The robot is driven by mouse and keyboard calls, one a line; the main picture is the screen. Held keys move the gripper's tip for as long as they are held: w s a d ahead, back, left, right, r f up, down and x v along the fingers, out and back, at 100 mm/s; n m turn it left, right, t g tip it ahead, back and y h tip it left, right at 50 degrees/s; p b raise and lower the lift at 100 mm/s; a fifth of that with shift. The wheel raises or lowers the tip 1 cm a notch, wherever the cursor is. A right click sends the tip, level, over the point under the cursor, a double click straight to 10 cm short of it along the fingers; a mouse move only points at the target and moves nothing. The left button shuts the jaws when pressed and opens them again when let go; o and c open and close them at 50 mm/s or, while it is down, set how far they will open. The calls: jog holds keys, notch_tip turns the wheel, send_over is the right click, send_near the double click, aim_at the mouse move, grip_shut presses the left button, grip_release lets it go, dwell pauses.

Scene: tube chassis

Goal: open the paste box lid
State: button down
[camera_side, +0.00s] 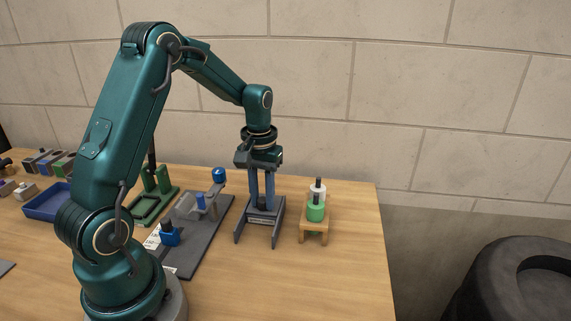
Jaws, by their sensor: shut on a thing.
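My gripper (262,205) points straight down over the right part of the table. Its two blue-grey fingers are shut on a small dark knob (262,203). The knob sits at the top of a dark grey piece (265,216) with two long legs reaching toward the front. This piece is close to the table; I cannot tell whether it rests there or hangs slightly above. I cannot tell for sure which thing is the paste box or its lid.
Right of my gripper, a small wooden stand (314,223) holds a green container (316,210) and a white one behind. Left lies a dark plate (190,262) with a blue-knobbed lever (218,175) and blue block (170,237). A blue tray (38,207) stands far left. The front right table is clear.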

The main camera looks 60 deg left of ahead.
jog(key=shift+s+d, duration=2.2)
jog(key=shift+d, duration=0.1)
jog(key=c, duration=0.6)
grip_release()
jog(key=shift+c, duration=0.2)
jog(key=shift+r, duration=0.1)
notch_tip(320, 180, up, 5)
